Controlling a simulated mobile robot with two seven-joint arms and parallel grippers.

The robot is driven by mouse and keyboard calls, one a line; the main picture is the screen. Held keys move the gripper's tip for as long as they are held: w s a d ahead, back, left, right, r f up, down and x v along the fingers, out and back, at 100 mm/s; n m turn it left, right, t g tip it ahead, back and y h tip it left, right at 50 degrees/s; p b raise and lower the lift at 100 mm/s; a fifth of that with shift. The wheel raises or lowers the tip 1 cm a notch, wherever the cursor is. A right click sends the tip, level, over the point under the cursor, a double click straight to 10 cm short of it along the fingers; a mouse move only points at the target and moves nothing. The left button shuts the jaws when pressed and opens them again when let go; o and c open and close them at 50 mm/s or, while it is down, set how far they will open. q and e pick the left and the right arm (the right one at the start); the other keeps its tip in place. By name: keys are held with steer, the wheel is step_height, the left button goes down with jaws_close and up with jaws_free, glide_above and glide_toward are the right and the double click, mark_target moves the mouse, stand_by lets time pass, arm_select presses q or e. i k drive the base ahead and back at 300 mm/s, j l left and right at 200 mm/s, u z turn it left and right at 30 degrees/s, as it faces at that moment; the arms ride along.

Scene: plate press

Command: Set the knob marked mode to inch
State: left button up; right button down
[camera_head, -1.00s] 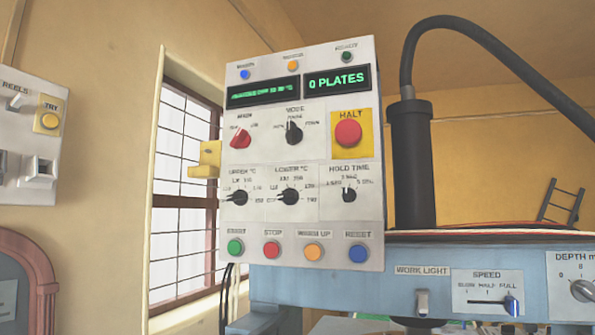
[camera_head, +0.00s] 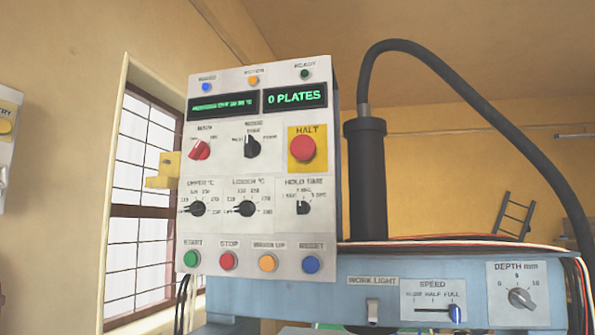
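The mode knob (camera_head: 252,146) is a black rotary knob on the upright white control panel (camera_head: 240,228). It sits right of a red knob (camera_head: 199,150) and left of the red HALT button (camera_head: 303,149). Small position labels lie left, above and right of it, too small to read surely. The knob looks turned roughly upward, but I cannot tell its exact position. Neither of my grippers is in view, and nothing touches the knob.
The panel also has several black knobs, a row of coloured buttons and a display (camera_head: 295,95) reading 0 PLATES. A yellow bracket (camera_head: 163,172) sticks out at its left. A blue machine beam (camera_head: 340,290) with a speed slider (camera_head: 436,308) lies below right.

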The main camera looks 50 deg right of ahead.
mark_target(252, 148)
steer(key=z, duration=0.45)
steer(key=k+j+z, duration=0.1)
steer(key=z, duration=0.8)
steer(key=k+j, duration=0.05)
